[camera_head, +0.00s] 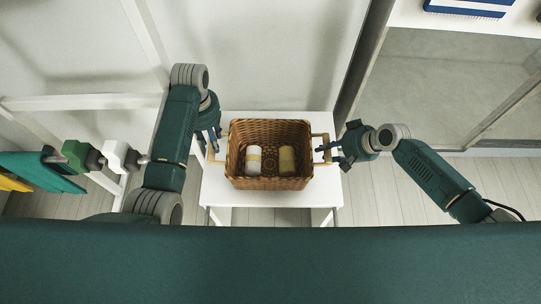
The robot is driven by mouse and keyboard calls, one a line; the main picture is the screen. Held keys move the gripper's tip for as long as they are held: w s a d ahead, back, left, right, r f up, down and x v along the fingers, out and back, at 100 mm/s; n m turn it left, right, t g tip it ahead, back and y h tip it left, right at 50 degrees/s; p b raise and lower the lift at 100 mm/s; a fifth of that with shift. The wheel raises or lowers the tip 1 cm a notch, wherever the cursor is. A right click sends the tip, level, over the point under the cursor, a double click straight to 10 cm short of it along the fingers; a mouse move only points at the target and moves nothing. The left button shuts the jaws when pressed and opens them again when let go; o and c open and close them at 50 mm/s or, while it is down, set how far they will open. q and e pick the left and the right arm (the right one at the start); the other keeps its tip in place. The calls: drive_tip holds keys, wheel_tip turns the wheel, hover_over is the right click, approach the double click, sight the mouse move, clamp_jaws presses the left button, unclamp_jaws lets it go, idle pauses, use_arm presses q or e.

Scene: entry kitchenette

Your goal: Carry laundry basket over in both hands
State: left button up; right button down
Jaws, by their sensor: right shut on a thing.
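A brown wicker laundry basket (269,184) stands upright at the middle of the picture, over a small white table (222,198). Two rolled items, one white with a yellowish band (254,160) and one tan (287,160), lie in it. It has a pale handle on each side. My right gripper (328,148) is shut on the basket's right handle (323,137). My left gripper (214,136) is beside the left handle (211,153). Its fingers are partly hidden and I cannot tell whether they are shut on it.
A white frame or rail (85,102) stands at the left. Green and yellow items (35,172) are at the far left, next to my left arm. A grey-floored recess (440,85) lies at the upper right, with a blue striped cloth (470,7) above. Pale plank floor shows at the right.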

use_arm(q)
drive_tip(key=shift+f, duration=2.95)
use_arm(e)
drive_tip(key=shift+a+r, duration=0.1)
use_arm(q)
clamp_jaws()
drive_tip(key=shift+r, duration=0.25)
use_arm(e)
drive_tip(key=shift+r, duration=0.2)
